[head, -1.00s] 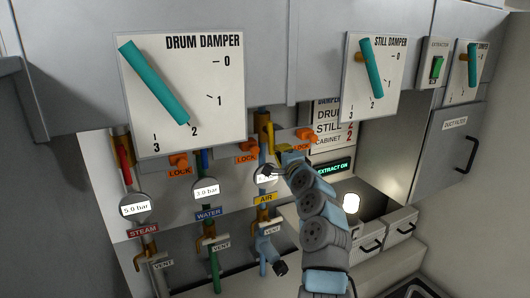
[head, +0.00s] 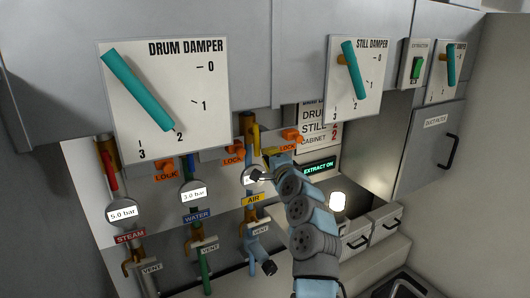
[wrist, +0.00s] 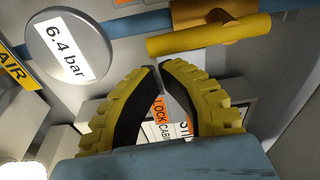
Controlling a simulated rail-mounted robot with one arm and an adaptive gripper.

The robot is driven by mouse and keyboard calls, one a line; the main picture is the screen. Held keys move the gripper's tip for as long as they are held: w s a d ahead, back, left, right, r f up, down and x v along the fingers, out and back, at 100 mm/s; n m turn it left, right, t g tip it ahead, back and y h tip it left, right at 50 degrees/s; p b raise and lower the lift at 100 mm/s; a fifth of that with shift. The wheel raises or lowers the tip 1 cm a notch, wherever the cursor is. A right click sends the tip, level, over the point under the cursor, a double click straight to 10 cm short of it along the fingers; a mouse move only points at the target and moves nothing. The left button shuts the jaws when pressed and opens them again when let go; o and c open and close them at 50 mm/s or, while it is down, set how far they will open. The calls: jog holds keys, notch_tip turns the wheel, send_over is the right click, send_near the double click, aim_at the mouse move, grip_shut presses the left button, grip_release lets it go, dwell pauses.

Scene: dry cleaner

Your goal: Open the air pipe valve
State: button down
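The air pipe valve has a yellow handle (head: 257,139) that runs along the upright pipe, above the round gauge (head: 251,178) and the yellow AIR label (head: 253,200). In the wrist view the handle (wrist: 195,38) lies across the upper right, on a brown-orange valve body (wrist: 205,14). The gauge (wrist: 68,45) there reads 6.4 bar. My gripper (head: 266,160) is just right of the pipe, close to the handle. In the wrist view my gripper's yellow fingers (wrist: 160,66) with black pads meet or nearly meet at the tips, with nothing between them. The handle is apart from them in the picture.
Steam (head: 122,214) and water (head: 194,194) gauges with their pipes stand to the left. Orange LOCK tags (head: 291,135) hang above. A vent branch (head: 258,246) is below the air gauge.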

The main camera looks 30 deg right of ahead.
jog(key=s+a+p, duration=0.1)
jog(key=s+p, duration=0.3)
jog(key=s, duration=0.4)
jog(key=shift+s+a+p, duration=0.2)
jog(key=shift+p, duration=0.2)
jog(key=shift+f, duration=0.1)
dwell(0.4)
